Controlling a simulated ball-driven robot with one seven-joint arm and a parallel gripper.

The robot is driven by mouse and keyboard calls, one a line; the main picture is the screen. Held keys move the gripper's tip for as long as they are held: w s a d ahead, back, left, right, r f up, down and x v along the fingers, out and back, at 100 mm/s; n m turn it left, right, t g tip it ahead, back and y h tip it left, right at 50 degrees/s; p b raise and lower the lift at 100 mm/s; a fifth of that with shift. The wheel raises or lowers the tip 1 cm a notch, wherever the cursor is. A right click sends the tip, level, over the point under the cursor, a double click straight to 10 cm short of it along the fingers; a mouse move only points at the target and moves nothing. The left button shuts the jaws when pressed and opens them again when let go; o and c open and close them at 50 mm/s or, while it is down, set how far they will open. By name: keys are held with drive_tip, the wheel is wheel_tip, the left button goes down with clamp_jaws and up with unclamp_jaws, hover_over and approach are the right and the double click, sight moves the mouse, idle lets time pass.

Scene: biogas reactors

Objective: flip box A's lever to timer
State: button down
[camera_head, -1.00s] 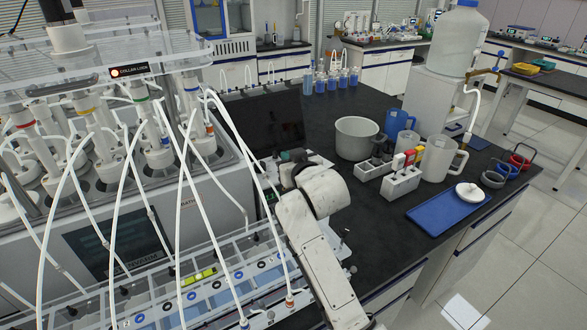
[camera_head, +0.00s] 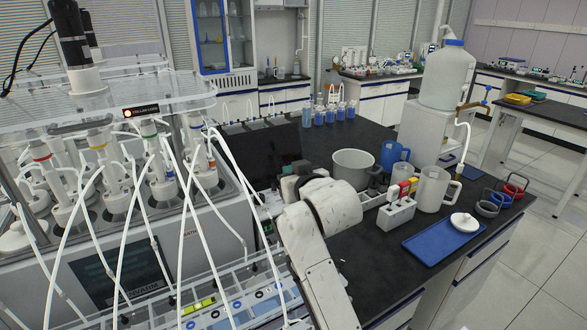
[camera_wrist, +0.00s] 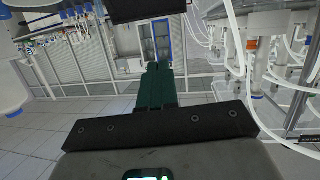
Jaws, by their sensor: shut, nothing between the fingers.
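My gripper (camera_wrist: 156,82) shows in the wrist view as two dark green fingers pressed together, with nothing between them. The fingers reach up the picture towards a distant blue-framed cabinet. In the head view my white arm rises from the bottom, and its dark wrist end (camera_head: 291,186) is partly hidden behind the arm's own joint. It is beside the reactor unit, above the dark bench. I cannot make out box A or its lever in either view. A small pale unit at the bench edge by my wrist is mostly covered by my arm and the tubes.
The reactor unit (camera_head: 195,255) with several white tubes fills the left. On the black bench (camera_head: 385,262) stand a grey pot (camera_head: 352,168), a white pitcher (camera_head: 433,188), a blue tray (camera_head: 432,246) and a white holder (camera_head: 396,214). Bare bench lies right of my arm.

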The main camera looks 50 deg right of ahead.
drive_tip(key=shift+s+a+r, duration=0.25)
drive_tip(key=shift+s+r, duration=0.15)
drive_tip(key=shift+r, duration=0.35)
drive_tip(key=shift+s+a+r, duration=0.2)
drive_tip(key=shift+s+r, duration=0.2)
drive_tip(key=shift+r, duration=0.3)
